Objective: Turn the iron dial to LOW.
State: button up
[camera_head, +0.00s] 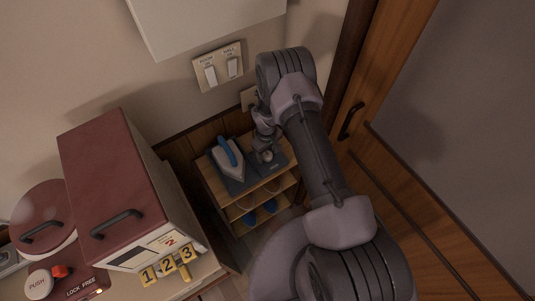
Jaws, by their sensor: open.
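The iron (229,162), grey with a blue handle, stands on a dark mat on top of a small wooden shelf unit (213,186). A small round pale knob (267,156), which looks like the dial, sits on the dark base to the right of the iron. My gripper (264,150) is right at this knob, reaching in from above and behind it. Its jaws are open, but the fingertips are small and dark, so I cannot tell whether they touch the knob. The dial's markings are too small to read.
A dark red box appliance (108,170) with a black handle stands on the counter at left, with yellow number tags (168,265) below it. Wall switches (218,67) are above the shelf. A wooden door (400,190) stands close on the right of my arm. Blue items lie on the lower shelf.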

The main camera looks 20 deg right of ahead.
jog(key=shift+f, duration=0.4)
grip_shut()
